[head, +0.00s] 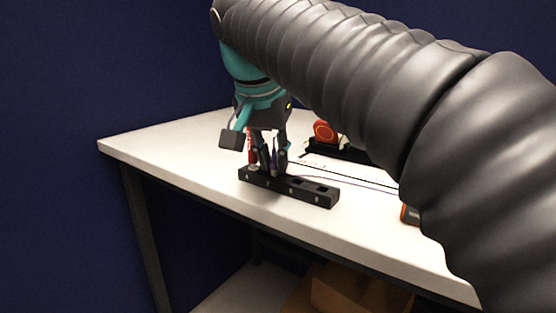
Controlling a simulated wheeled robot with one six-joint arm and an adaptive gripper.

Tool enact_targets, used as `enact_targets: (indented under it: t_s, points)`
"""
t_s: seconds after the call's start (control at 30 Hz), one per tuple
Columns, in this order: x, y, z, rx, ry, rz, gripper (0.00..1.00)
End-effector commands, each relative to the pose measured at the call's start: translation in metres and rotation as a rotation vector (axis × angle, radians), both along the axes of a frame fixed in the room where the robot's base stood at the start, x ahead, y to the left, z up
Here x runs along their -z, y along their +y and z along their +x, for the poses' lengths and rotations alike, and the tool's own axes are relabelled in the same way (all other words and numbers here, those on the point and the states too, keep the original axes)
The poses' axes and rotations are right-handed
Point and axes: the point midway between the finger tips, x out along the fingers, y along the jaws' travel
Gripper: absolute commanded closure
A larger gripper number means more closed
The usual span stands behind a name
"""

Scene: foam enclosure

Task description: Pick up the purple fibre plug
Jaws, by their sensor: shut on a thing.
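The purple fibre plug (274,162) is a small thin piece, seen between the fingers of my gripper (270,168). My gripper points down over the black block (310,193) with a row of numbered slots, and it is shut on the plug. The plug's lower end is at or just above the block's top; I cannot tell whether it sits in a slot. A thin purple line (340,182) runs to the right over the table. A red piece (252,148) stands at the block's left end, close beside my gripper.
The white table (165,144) has free room left of the block. A red item (325,131) and a black tray (345,152) are behind it. An orange and black item (409,214) is at the right, partly hidden by my arm. A cardboard box (350,292) is below.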

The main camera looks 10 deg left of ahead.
Motion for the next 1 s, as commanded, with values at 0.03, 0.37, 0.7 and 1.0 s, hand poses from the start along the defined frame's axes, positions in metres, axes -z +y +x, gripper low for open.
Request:
enact_targets:
  t_s: [0.03,0.37,0.7,1.0]
  points:
    - [-0.004,0.000,0.000,0.000,0.000,0.000,1.00]
    - [-0.048,-0.013,0.002,0.006,-0.001,0.003,1.00]
    - [-0.088,-0.083,0.011,0.007,0.000,0.001,1.00]
    - [-0.106,-0.113,0.013,0.002,0.001,0.001,1.00]
